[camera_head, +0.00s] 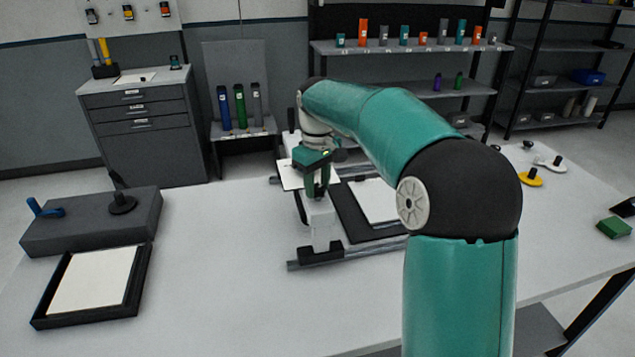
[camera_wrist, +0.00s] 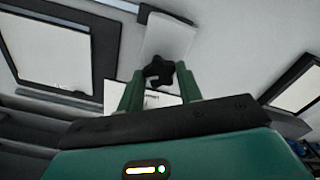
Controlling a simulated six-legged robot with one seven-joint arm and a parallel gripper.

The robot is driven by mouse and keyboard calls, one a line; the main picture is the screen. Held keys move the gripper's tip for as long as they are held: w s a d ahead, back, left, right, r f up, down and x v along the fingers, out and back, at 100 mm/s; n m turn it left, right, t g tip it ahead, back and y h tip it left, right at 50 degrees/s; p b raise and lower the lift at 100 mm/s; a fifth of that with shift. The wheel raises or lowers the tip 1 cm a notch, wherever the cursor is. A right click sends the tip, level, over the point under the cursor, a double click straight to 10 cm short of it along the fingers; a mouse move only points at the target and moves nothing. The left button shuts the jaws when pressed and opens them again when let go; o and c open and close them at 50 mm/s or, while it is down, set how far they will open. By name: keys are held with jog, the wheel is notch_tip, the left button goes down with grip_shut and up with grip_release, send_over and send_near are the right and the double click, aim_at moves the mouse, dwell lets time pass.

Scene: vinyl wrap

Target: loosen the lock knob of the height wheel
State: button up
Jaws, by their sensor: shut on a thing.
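My gripper (camera_wrist: 160,88) shows its two green fingers in the wrist view, one on each side of a black star-shaped knob (camera_wrist: 159,70). The fingers are shut on this knob. Behind the knob is a pale block-shaped carriage (camera_wrist: 168,36). In the head view, my gripper (camera_head: 316,183) points down over the pale carriage (camera_head: 322,222), which stands on a railed device on the table. The knob is hidden there by the gripper. I cannot make out the height wheel for certain.
A black-framed panel (camera_head: 347,212) lies right of the carriage. A grey block (camera_head: 85,228) with a blue crank and a black knob, and a black-framed tray (camera_head: 142,262), stand at left. Yellow and white handled discs (camera_head: 530,179) and a green block (camera_head: 613,228) lie at right.

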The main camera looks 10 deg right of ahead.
aim_at(317, 188)
jog(key=shift+r, duration=0.1)
jog(key=o, duration=1)
notch_tip(317, 188, up, 14)
